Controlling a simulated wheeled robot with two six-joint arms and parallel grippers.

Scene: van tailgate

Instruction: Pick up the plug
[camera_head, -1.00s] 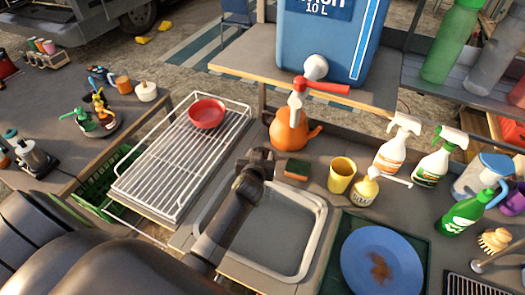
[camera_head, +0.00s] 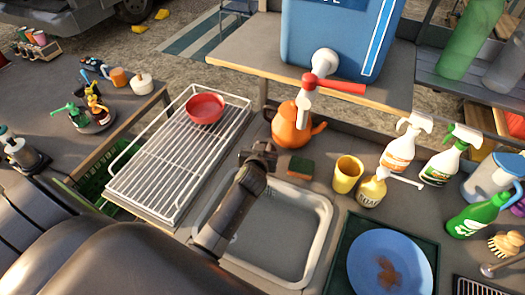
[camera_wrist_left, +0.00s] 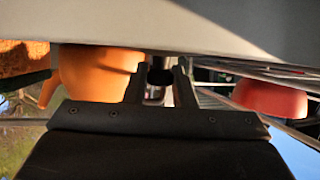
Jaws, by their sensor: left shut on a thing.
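My left gripper (camera_head: 259,155) is over the back left corner of the grey sink basin (camera_head: 318,235), between the dish rack and the sponge. In the left wrist view the two fingers (camera_wrist_left: 160,82) are closed around a small dark piece, the plug (camera_wrist_left: 160,75), with a shiny metal part just below it in the picture. In the head view the plug is hidden by the gripper. I cannot tell whether it touches the surface. My right gripper is not in view.
An orange kettle (camera_head: 290,128) stands close behind the gripper, under the red tap (camera_head: 334,86). A sponge (camera_head: 300,169) and yellow cup (camera_head: 347,175) are to the right. A wire rack (camera_head: 170,165) with a red bowl (camera_head: 205,107) is to the left. The basin is empty.

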